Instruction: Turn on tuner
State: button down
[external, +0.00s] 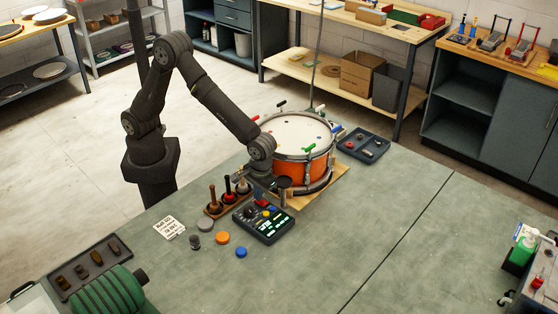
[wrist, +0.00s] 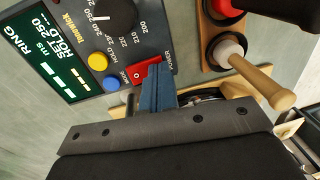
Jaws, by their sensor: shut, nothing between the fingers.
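The tuner (external: 272,232) is a dark box on the bench in front of the drum. Its display (wrist: 38,50) is lit with green and white text. The wrist view also shows its dial (wrist: 112,12), a yellow button (wrist: 97,61), a blue button (wrist: 111,84) and a red switch (wrist: 140,80) beside the word POWER. My gripper (wrist: 158,72) is shut and empty, its blue fingertips at the red switch and covering part of it. I cannot tell whether they touch it. In the external view my gripper (external: 262,190) is low over the tuner's back edge.
An orange drum (external: 285,171) stands close behind on a wooden board. A wooden rack of handled tools (external: 213,208) is just left of the tuner. Orange (external: 222,238) and blue (external: 241,252) discs lie in front.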

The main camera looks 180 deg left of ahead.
jog(key=shift+w, duration=0.1)
jog(key=shift+w+a+r, duration=0.15)
jog(key=shift+w+a, duration=0.3)
jog(key=shift+a, duration=0.05)
jog(key=shift+r, duration=0.15)
notch_tip(320, 180, up, 14)
jog(key=s+d, duration=0.1)
jog(key=shift+s, duration=0.15)
dwell(0.3)
jog(key=shift+d+f, duration=0.1)
jog(key=shift+f, duration=0.1)
send_over(262, 201)
jog(key=f, duration=1)
jog(key=shift+s+d, duration=0.2)
jog(key=shift+d, duration=0.1)
notch_tip(262, 201, up, 7)
jog(key=shift+w+a+f, duration=0.2)
jog(key=shift+w+a, duration=0.05)
jog(key=shift+w, duration=0.05)
